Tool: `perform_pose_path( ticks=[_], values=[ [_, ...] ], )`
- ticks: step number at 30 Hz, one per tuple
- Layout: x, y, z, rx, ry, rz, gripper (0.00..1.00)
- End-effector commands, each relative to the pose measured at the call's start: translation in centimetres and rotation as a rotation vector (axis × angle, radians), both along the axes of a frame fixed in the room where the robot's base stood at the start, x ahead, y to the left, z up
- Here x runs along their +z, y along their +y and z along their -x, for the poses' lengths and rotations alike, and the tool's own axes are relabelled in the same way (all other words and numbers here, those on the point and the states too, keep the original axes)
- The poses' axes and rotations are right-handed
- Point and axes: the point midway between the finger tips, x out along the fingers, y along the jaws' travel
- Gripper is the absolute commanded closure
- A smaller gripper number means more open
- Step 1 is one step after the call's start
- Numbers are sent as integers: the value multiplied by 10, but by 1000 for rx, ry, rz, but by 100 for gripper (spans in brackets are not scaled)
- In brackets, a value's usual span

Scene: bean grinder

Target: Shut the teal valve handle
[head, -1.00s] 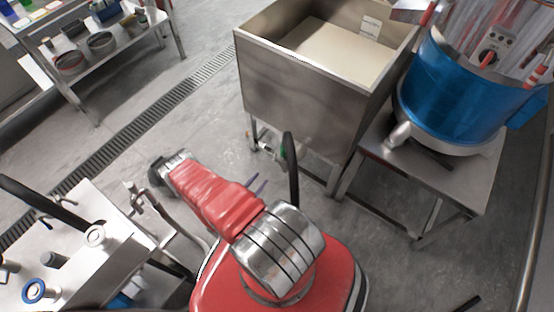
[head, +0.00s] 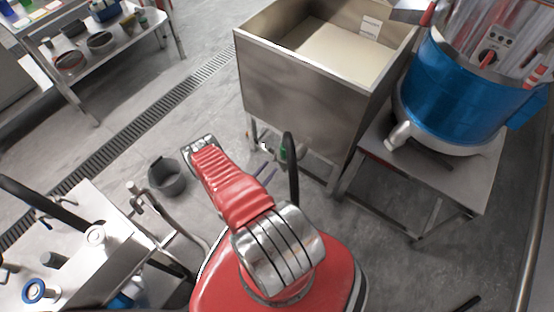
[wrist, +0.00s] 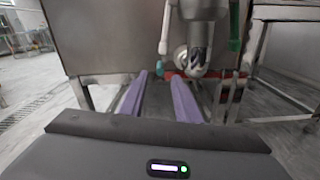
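The teal handle (wrist: 160,68) shows as a small teal end beside the round metal valve body (wrist: 190,60) under the steel tank in the wrist view. It appears between the two purple fingertips of my gripper (wrist: 159,76), which are apart with nothing held between them. I cannot tell how far the handle is from the fingertips. The teal handle cannot be made out clearly there.
A green lever (wrist: 234,25) hangs right of the valve. A blue drum machine (head: 460,95) is on the right. A dark bucket (head: 167,178) stands on the floor at left.

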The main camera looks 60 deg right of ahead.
Motion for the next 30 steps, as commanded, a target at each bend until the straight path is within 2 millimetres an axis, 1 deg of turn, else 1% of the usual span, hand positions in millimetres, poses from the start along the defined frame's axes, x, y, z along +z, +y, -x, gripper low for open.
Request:
perform_pose_path(
  ticks=[1, 12, 16, 21, 29, 30],
  values=[
    [0, -6, 2, -2, -1, 1, 70],
    [0, -47, 8, -3, -2, 1, 70],
    [0, -59, 10, -2, -1, 1, 70],
    [0, -67, 11, -1, -1, 1, 70],
    [0, -67, 11, 0, 0, 1, 70],
    [0, -67, 11, 0, 0, 0, 71]
  ],
)
